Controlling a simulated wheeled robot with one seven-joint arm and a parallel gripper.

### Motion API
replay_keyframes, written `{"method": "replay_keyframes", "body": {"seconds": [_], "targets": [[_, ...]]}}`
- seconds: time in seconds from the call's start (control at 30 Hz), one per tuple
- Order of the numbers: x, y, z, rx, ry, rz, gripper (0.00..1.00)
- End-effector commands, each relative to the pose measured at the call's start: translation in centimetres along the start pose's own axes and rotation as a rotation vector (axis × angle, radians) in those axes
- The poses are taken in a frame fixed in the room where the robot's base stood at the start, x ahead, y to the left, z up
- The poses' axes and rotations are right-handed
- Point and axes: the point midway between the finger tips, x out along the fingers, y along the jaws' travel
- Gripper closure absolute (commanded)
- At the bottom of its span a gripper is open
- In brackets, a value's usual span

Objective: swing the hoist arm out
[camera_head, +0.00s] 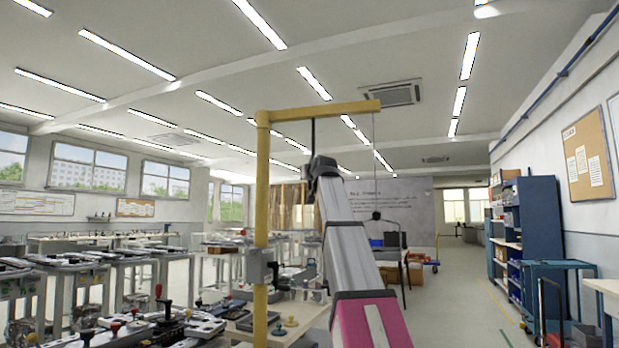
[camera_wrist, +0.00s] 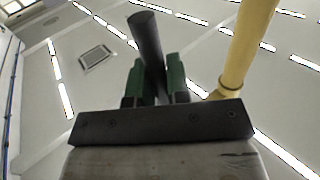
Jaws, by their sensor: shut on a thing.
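The yellow hoist arm (camera_head: 345,109) reaches to the right from the top of a yellow post (camera_head: 262,200). A dark rod-like handle (camera_head: 313,136) hangs down from the hoist arm. A thin cable with a dark hook or weight (camera_head: 376,216) hangs from the arm's right end. My gripper (camera_head: 314,158) is below the hoist arm, at the handle's lower end. In the wrist view, the green fingers of my gripper (camera_wrist: 157,82) are shut on the dark handle (camera_wrist: 147,38) from both sides. The yellow post (camera_wrist: 247,45) is to their right. The handle's lowest end is hidden between the fingers.
A workbench (camera_head: 285,336) with knobs and levers stands around the post's foot. Rows of tables (camera_head: 130,262) fill the left. A blue shelf (camera_head: 525,228) and a blue cart (camera_head: 560,290) line the right wall. The floor aisle (camera_head: 470,290) right of my arm is clear.

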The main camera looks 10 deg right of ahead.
Motion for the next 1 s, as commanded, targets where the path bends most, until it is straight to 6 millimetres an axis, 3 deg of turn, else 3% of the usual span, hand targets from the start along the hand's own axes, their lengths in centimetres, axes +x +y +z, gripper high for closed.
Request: {"method": "replay_keyframes", "body": {"seconds": [0.1, 0.13, 0.2, 0.67, 1.0], "targets": [[-0.3, 0.3, 0.0, -0.006, 0.002, 0.008, 1.00], [-0.3, 0.3, 0.0, -0.005, 0.002, 0.008, 0.73], [-0.2, 0.3, 0.0, -0.005, 0.002, 0.007, 0.58], [-1.0, 0.1, 0.1, -0.002, 0.000, 0.002, 0.58], [-6.5, 0.2, 0.2, -0.003, 0.001, 0.004, 0.58]]}}
